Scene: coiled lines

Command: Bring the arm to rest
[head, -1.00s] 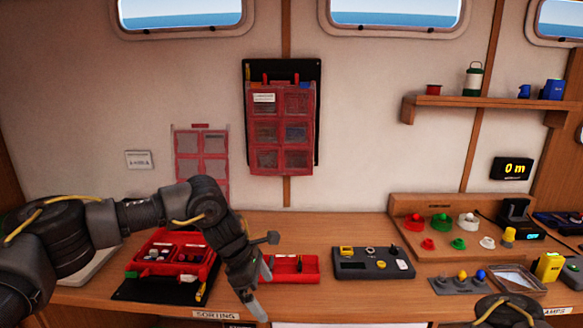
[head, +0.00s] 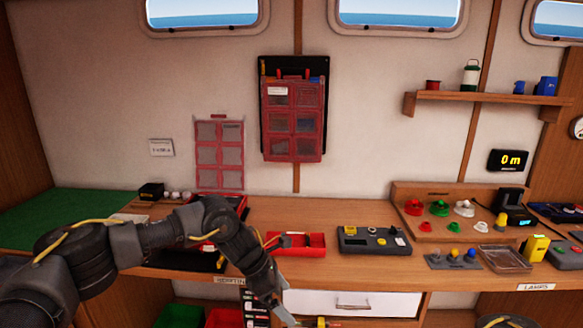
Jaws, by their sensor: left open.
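My left arm reaches in from the left over the bench, bent at the elbow with its forearm pointing down. My left gripper (head: 284,312) is open and low, in front of the bench's front edge and near the left end of the white drawer (head: 350,304). I see nothing between its grey fingers, though the tips are close to the bottom of the picture.
The bench (head: 330,211) is clear towards the wall. Below it stand a green bin (head: 182,316) and a red bin (head: 222,317). My arm partly hides a red case.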

